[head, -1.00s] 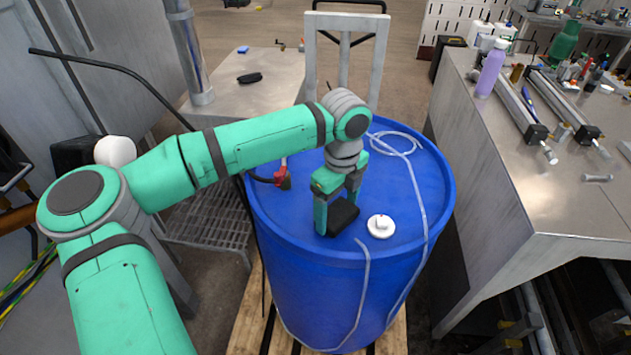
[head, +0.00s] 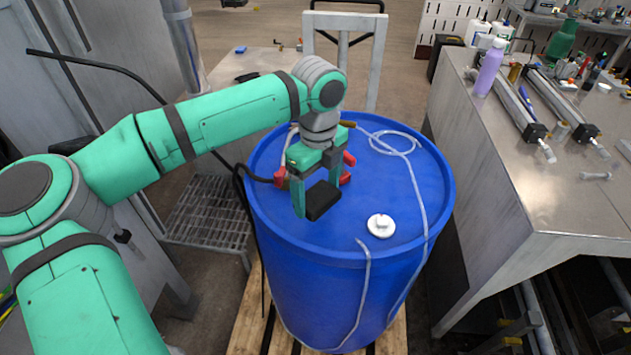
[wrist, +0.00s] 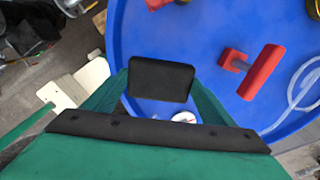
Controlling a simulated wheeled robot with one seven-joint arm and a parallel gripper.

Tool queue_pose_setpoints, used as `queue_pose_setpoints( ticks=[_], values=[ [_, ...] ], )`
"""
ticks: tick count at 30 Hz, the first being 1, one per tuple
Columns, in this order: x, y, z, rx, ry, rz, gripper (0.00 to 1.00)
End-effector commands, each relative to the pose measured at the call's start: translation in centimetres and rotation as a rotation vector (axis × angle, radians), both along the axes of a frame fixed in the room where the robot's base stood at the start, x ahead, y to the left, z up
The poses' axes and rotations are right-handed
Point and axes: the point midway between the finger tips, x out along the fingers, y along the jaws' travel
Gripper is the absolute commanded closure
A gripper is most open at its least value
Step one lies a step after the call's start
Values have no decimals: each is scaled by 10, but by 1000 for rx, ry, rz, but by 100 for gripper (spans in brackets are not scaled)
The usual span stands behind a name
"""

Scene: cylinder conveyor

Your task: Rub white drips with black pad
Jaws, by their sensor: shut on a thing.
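My gripper (head: 316,188) is shut on the black pad (head: 322,201), a dark block between its fingers. It holds the pad over the front-left of the blue drum's lid (head: 405,200); I cannot tell whether the pad touches the lid. The pad also shows in the wrist view (wrist: 160,79). A whitish line (head: 366,275) runs from the lid's front edge down the drum's side. Another whitish line (head: 418,190) loops at the back and runs along the lid's right side, then down. I cannot tell whether these are drips or thin tube. My gripper is left of both.
A white cap (head: 380,226) sits on the lid, right of the pad. Red-handled fittings (head: 347,168) stand on the lid behind my gripper, also in the wrist view (wrist: 262,72). A metal bench (head: 520,180) is at right. The lid's right part is mostly clear.

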Motion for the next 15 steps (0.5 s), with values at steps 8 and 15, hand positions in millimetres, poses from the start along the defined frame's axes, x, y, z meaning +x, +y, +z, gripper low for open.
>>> queue_pose_setpoints(
  ticks=[8,15],
  values=[
    [1,-4,24,1,-2,-6,44],
    [0,-5,29,-1,0,-8,44]
  ],
)
